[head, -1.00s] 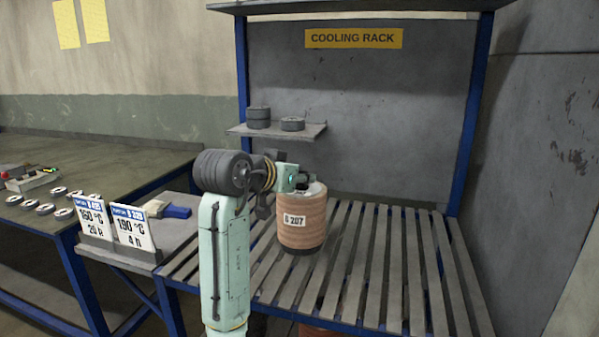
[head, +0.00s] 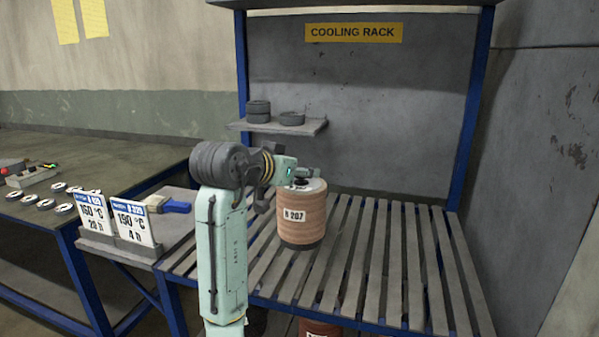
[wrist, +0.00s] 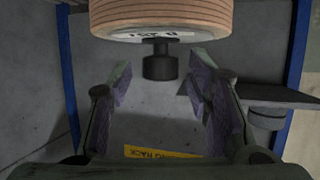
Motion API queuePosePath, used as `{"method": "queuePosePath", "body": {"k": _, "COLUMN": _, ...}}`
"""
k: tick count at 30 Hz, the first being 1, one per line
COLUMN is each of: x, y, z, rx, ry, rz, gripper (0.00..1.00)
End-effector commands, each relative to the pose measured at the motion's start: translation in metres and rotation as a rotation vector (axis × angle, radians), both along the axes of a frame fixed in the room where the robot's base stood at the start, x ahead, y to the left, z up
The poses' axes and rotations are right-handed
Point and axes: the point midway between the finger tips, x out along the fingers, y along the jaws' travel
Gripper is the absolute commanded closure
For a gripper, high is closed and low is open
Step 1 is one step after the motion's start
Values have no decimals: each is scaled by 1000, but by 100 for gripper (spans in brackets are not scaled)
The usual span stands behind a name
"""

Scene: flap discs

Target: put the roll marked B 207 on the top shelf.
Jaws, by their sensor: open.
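The roll marked B 207 (head: 301,222) stands upright on the slatted deck of the cooling rack, with its label facing the head camera. A short dark knob (wrist: 160,62) stands out from its top end. The wrist view is upside down, so the roll (wrist: 165,16) hangs from its top edge. My gripper (head: 308,173) is just above the roll's top.
A small side shelf (head: 312,128) at the rack's left holds dark discs (head: 291,118). Blue posts (head: 470,110) frame the rack. The slatted deck (head: 390,250) is clear right of the roll.

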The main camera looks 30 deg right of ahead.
Motion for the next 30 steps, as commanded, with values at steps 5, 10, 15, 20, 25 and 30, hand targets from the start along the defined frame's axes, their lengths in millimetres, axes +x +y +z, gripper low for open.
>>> {"method": "queuePosePath", "body": {"k": 5, "x": -14, "y": 30, "z": 10, "rx": -3, "ry": -6, "rz": 4, "gripper": 54}}
{"method": "queuePosePath", "body": {"k": 10, "x": -30, "y": 61, "z": 24, "rx": -2, "ry": -4, "rz": 4, "gripper": 54}}
{"method": "queuePosePath", "body": {"k": 15, "x": -42, "y": 84, "z": 34, "rx": -1, "ry": -2, "rz": 2, "gripper": 54}}
{"method": "queuePosePath", "body": {"k": 20, "x": -47, "y": 94, "z": 38, "rx": 1, "ry": -1, "rz": 1, "gripper": 54}}
{"method": "queuePosePath", "body": {"k": 25, "x": -48, "y": 95, "z": 40, "rx": 0, "ry": -1, "rz": 0, "gripper": 54}}
{"method": "queuePosePath", "body": {"k": 30, "x": -39, "y": 105, "z": 43, "rx": -31, "ry": -10, "rz": 36, "gripper": 54}}
